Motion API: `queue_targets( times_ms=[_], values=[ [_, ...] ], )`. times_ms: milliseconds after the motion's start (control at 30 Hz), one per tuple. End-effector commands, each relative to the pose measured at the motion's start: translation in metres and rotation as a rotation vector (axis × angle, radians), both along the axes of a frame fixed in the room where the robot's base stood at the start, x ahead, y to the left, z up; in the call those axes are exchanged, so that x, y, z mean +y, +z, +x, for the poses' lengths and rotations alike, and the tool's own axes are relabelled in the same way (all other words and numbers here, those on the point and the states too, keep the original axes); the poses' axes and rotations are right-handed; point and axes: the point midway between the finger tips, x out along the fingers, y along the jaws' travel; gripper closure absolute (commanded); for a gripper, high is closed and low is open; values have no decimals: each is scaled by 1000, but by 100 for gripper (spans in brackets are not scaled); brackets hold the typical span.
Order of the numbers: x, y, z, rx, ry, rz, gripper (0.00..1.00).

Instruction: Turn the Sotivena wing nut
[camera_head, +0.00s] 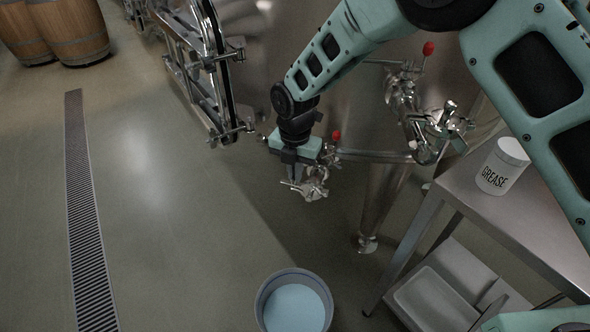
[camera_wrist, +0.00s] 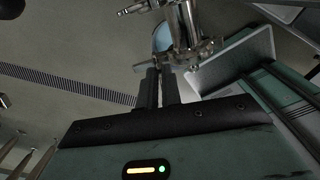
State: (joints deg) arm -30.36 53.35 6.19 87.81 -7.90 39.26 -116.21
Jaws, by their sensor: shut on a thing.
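My gripper (camera_head: 289,172) reaches down to a steel clamp and valve fitting (camera_head: 314,184) low on the front of a vat. It is shut on a small metal piece at its fingertips, which I take to be the wing nut (camera_head: 293,184) of that clamp. In the wrist view my fingers (camera_wrist: 160,72) are close together, with the shiny fitting (camera_wrist: 185,28) just beyond them. The wing nut is small and partly hidden there, so its exact angle cannot be told. No name label is readable on it.
A second valve and clamp (camera_head: 428,130) with a red knob stands to the right. A steel table (camera_head: 463,187) carries a white grease tub (camera_head: 502,165). A blue-grey bucket (camera_head: 262,302) is on the floor. An open vat door (camera_head: 200,75) is at upper left.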

Motion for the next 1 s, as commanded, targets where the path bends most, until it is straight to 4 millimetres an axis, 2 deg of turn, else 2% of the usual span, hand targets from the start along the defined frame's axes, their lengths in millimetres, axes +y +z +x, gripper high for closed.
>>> queue_targets(
  times_ms=[267,1000],
  values=[
    [0,1,0,2,-149,0,100],
    [2,1,1,1,-841,1,100]
  ],
)
